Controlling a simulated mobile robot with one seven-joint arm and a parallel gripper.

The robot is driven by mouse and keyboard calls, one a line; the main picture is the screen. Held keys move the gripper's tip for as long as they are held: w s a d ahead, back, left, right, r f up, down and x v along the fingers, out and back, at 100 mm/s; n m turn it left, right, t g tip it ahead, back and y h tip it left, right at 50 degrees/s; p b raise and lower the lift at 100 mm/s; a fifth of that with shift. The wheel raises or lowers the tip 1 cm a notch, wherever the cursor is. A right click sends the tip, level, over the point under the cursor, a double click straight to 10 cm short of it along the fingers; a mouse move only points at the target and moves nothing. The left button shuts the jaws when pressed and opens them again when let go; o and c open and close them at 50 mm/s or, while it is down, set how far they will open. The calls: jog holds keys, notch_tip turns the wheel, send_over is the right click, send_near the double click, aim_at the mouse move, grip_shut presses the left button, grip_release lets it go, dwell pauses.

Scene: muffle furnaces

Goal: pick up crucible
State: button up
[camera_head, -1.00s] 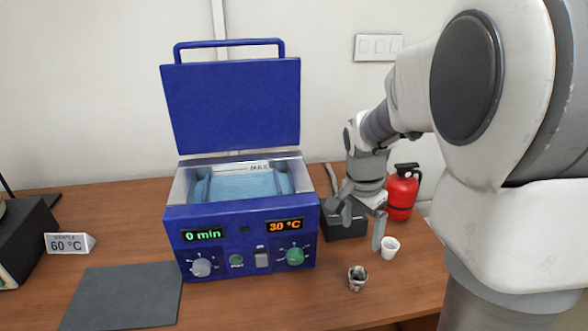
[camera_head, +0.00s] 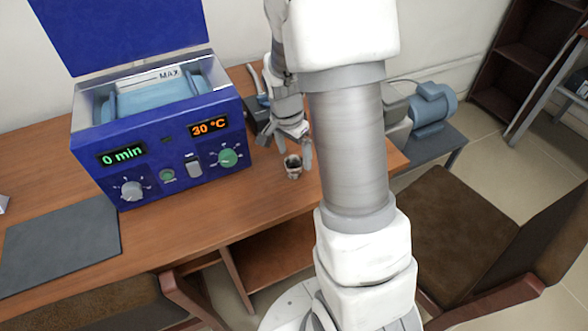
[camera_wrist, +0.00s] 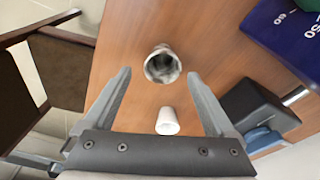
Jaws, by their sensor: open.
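Two small cups could be the crucible, and I cannot tell which one is meant. A grey, stained cup (camera_head: 293,166) stands upright on the wooden table, just beneath my gripper (camera_head: 289,147). In the wrist view this grey cup (camera_wrist: 162,66) lies between and just past the fingertips of my open gripper (camera_wrist: 159,75). It appears below the fingers, and no contact shows. A plain white cup (camera_wrist: 167,121) stands closer to the palm in the wrist view. The white cup is hidden in the head view now. My gripper is empty.
A dark box (camera_wrist: 256,108) sits beside the cups. A grey mat (camera_head: 58,242) lies at the table's left. The table's front edge is close to the grey cup. Chairs (camera_head: 455,230) stand below.

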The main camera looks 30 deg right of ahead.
aim_at(294, 164)
jog(key=f, duration=0.1)
jog(key=f+b, duration=0.1)
jog(key=f, duration=0.3)
jog(key=shift+w+d, duration=0.15)
jog(key=shift+w, duration=0.1)
jog(key=c, duration=1.4)
jog(key=shift+o, duration=0.2)
jog(key=shift+r, duration=0.15)
